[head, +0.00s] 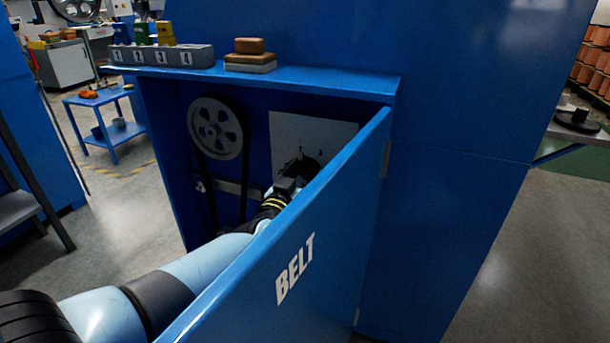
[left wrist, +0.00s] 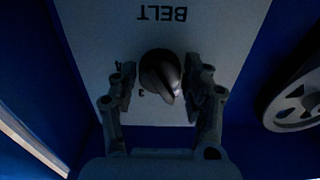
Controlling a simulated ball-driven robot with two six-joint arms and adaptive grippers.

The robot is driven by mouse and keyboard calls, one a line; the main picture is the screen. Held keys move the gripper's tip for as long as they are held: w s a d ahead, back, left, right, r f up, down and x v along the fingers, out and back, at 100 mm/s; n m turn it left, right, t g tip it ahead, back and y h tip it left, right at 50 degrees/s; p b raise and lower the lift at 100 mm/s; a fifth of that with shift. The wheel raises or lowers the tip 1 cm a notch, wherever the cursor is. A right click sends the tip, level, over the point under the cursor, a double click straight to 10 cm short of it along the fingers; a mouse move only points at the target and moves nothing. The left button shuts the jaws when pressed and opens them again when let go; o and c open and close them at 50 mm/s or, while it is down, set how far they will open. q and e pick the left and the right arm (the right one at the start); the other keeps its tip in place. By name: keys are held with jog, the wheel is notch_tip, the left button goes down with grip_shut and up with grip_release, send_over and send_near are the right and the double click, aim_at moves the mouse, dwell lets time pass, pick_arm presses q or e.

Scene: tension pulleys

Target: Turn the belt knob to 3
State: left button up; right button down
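The belt knob (left wrist: 161,76) is a dark round knob with a raised ridge, on a pale plate (left wrist: 215,30) marked BELT, upside down in the left wrist view. The numbers 4 and 3 show at its left; other marks are hidden. The ridge slants towards the lower right; I cannot tell which number it points at. My left gripper (left wrist: 161,88) is open with one finger on each side of the knob. The right finger is close to it, perhaps touching; the left has a gap. In the head view my left gripper (head: 297,170) reaches the plate (head: 330,135) and hides the knob.
The open blue door (head: 335,245) lettered BELT stands right of my left arm. A pulley wheel (head: 216,128) with a belt is left of the plate. On the cabinet top are a numbered grey rack (head: 165,57) and stacked blocks (head: 250,56).

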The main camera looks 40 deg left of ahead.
pick_arm(q)
jog(key=c, duration=0.7)
jog(key=m+p, duration=0.2)
jog(key=shift+r+m, duration=0.2)
jog(key=shift+m, duration=0.1)
jog(key=m+p, duration=0.2)
jog(key=shift+m+p, duration=0.3)
jog(key=m+p, duration=0.1)
jog(key=m, duration=0.2)
jog(key=shift+p, duration=0.4)
jog(key=shift+a+f+m+p, duration=0.1)
jog(key=shift+m+p, duration=0.45)
jog(key=shift+m, duration=1.25)
